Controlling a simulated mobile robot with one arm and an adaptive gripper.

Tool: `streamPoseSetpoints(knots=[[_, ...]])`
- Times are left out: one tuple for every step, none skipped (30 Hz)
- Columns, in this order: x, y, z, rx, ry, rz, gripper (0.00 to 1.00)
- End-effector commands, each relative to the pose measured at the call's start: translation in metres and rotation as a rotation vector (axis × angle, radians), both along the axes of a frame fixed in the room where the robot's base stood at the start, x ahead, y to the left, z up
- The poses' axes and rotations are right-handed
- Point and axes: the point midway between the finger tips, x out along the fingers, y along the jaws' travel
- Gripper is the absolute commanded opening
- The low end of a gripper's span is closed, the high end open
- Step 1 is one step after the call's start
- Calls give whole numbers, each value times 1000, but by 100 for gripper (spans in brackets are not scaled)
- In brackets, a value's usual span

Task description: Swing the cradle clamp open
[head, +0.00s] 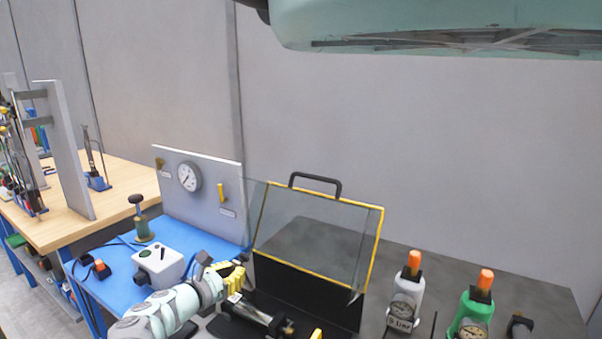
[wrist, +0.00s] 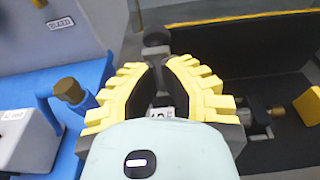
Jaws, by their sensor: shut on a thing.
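My gripper (head: 236,278) is at the left end of the black cradle, in front of the clear yellow-edged guard. In the wrist view its yellow ribbed fingers (wrist: 163,85) are shut on a dark part that looks like the cradle clamp's handle. The fingers hide most of that part. A metal cylinder with a brass end (wrist: 262,113) lies in the cradle to the right. How far the clamp is swung cannot be told.
The clear guard (head: 380,232) stands raised behind the cradle. A white box (head: 158,263) and a gauge panel (head: 225,165) are to the left on the blue mat. White (head: 405,305) and green bottles (head: 473,312) with orange tops stand to the right. A yellow block (wrist: 310,105) sits right of the cylinder.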

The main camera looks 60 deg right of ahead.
Motion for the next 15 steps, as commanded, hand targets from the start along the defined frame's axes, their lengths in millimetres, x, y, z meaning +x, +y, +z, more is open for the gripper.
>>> streamPoseSetpoints(knots=[[1, -1, -2, 0, 0, 1, 0], [1, -2, -2, -1, 0, 1, 0], [1, -4, -2, -1, -1, 2, 0], [2, -6, -2, -1, -1, 2, 0], [2, -7, -2, -2, -2, 2, 0], [2, -9, -1, -2, -2, 1, 0], [2, -11, -1, -2, -2, 0, 0], [2, -12, -1, -2, -2, -1, 0], [1, -14, -2, -1, -2, -2, 0], [1, -15, -2, 0, -1, -3, 0], [1, -17, -2, 0, -1, -3, 0], [2, -18, -3, 0, -1, -1, 0], [2, -19, -3, 0, -1, 0, 0], [3, -21, -3, 0, 0, 1, 0], [3, -22, -2, -1, 0, 1, 0]])
